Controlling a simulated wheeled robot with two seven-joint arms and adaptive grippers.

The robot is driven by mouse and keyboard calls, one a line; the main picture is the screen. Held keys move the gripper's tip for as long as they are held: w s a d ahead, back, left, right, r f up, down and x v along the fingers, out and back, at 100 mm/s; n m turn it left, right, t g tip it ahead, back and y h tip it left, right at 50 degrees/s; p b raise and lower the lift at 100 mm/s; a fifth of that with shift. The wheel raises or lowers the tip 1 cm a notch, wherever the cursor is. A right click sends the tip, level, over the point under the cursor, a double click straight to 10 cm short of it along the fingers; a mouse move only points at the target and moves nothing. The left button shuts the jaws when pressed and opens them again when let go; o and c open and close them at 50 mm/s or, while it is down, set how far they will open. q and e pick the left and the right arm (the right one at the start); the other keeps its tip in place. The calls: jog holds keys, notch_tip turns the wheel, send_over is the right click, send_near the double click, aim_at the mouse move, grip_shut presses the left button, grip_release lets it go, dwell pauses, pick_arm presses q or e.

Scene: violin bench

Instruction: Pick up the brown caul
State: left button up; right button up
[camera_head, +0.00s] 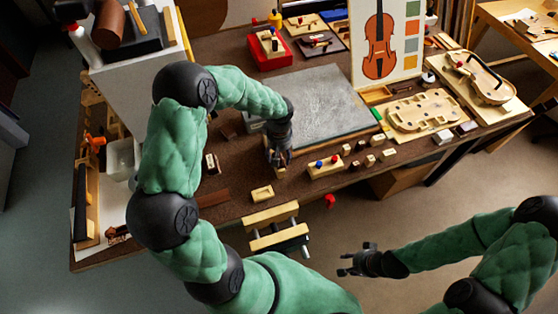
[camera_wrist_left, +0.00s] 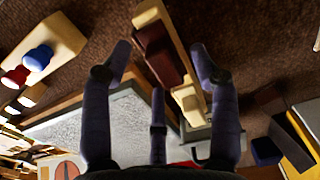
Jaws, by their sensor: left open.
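My left gripper (camera_wrist_left: 160,50) is open, with its dark fingers spread around a pale wooden strip bearing dark brown blocks. A brown block (camera_wrist_left: 164,70), which looks like the brown caul, lies between the fingers in the left wrist view; I cannot tell whether any finger touches it. In the head view my left gripper (camera_head: 278,157) is low over the bench, just beyond a small pale block (camera_head: 281,173), and hides most of what is under it. My right gripper (camera_head: 350,263) is open and empty, in front of the bench over the floor.
A pale holder with blue and red knobs (camera_head: 325,167) stands right of my left gripper, with several small blocks farther right. A grey slab (camera_head: 325,105) lies behind. A wooden vise (camera_head: 272,214) juts from the bench's front edge.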

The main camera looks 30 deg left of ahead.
pick_arm(q)
grip_shut()
jog(key=shift+r, duration=0.1)
